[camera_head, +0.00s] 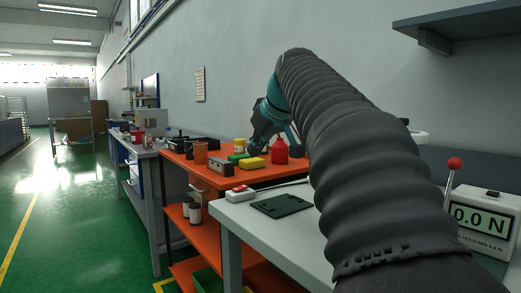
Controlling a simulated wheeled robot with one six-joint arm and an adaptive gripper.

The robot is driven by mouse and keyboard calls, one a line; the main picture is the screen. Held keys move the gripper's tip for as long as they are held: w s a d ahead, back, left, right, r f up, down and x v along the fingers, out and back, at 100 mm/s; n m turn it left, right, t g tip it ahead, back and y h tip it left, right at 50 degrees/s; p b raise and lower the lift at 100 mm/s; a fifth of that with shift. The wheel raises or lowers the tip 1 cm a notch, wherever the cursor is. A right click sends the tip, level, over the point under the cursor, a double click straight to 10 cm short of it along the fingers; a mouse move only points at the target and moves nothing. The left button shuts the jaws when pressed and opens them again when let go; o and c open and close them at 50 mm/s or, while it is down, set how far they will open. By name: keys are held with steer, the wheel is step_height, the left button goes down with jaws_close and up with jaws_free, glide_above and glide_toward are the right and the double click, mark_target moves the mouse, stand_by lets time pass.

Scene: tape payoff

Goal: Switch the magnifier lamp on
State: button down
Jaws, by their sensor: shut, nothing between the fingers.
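A small white switch box with a red top (240,193) sits at the near left edge of the pale grey table (257,222). A cable runs from it to the right and goes behind my arm. A white rounded part (419,137), perhaps the magnifier lamp's head, shows just right of my arm; the rest is hidden, and I cannot tell whether it is lit. My gripper (254,146) is small and dark at the end of my arm, shut and empty. In the picture it lies above and beyond the switch box, over the orange bench.
The orange bench (203,207) holds a red bottle (280,152), a yellow block (253,163) and a grey box (221,167). A dark green plate (281,206) lies on the pale table. A force gauge (484,220) stands at right, near a red-knobbed lever (454,164). A shelf (460,22) juts out above.

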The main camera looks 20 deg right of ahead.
glide_above(249, 192)
step_height(249, 192, down, 5)
step_height(249, 192, down, 2)
steer(key=shift+f+b, duration=0.1)
steer(key=shift+b, duration=0.4)
steer(key=shift+d+f, duration=0.1)
steer(key=shift+f, duration=0.65)
